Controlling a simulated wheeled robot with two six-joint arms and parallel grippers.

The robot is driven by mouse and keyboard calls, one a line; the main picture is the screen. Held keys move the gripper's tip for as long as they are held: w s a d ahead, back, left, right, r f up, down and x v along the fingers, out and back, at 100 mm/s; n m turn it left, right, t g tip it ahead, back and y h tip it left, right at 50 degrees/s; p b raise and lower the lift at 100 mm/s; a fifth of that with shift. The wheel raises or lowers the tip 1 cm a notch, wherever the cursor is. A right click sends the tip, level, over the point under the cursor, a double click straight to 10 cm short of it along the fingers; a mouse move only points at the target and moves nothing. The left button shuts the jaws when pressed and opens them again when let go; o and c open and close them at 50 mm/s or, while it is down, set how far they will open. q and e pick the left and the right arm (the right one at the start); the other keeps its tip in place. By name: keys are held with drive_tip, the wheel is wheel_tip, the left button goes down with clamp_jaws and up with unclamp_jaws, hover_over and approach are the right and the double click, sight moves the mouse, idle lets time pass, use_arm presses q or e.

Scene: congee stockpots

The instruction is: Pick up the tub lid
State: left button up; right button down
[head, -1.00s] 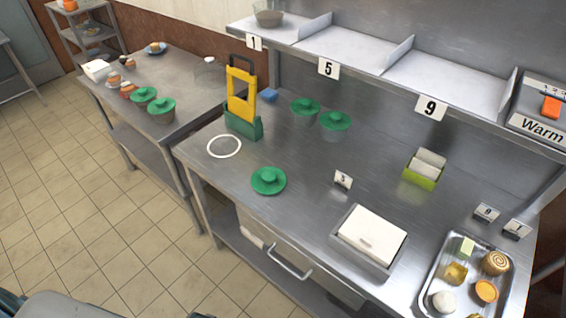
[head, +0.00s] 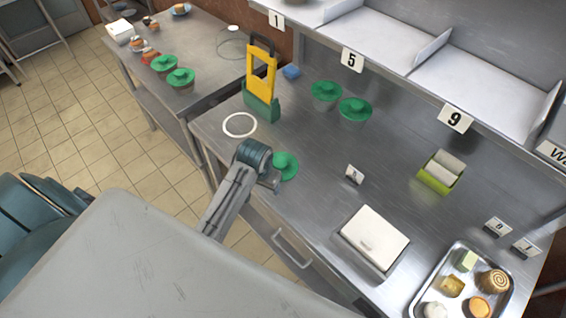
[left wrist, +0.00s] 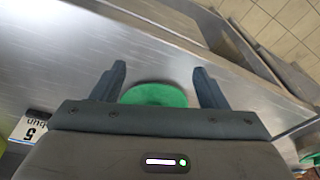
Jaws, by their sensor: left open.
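My right gripper is not in view.
Two green-lidded tubs (head: 327,92) stand at the counter's back. A yellow and green holder (head: 262,85) and a white ring (head: 239,125) are behind the gripper. A white-lidded box (head: 375,238) and a food tray (head: 462,290) are to the right.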

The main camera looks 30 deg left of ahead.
use_arm(q)
approach(280, 162)
drive_tip(key=f+p, duration=0.2)
drive_tip(key=shift+w+d+f+g+h, duration=0.15)
drive_tip(key=shift+w+f+g+h, duration=0.15)
drive_tip(key=shift+w+f+g, duration=0.1)
drive_tip(key=f+p, duration=0.1)
drive_tip(key=f, duration=0.1)
drive_tip(key=f+p, duration=0.1)
drive_tip(key=f, duration=0.1)
drive_tip(key=shift+w+a+f+p, duration=0.1)
drive_tip(key=shift+w+a+p, duration=0.2)
drive_tip(key=shift+a, duration=0.05)
drive_tip(key=shift+w+f, duration=0.15)
drive_tip(key=shift+f, duration=0.55)
drive_tip(key=c, duration=1)
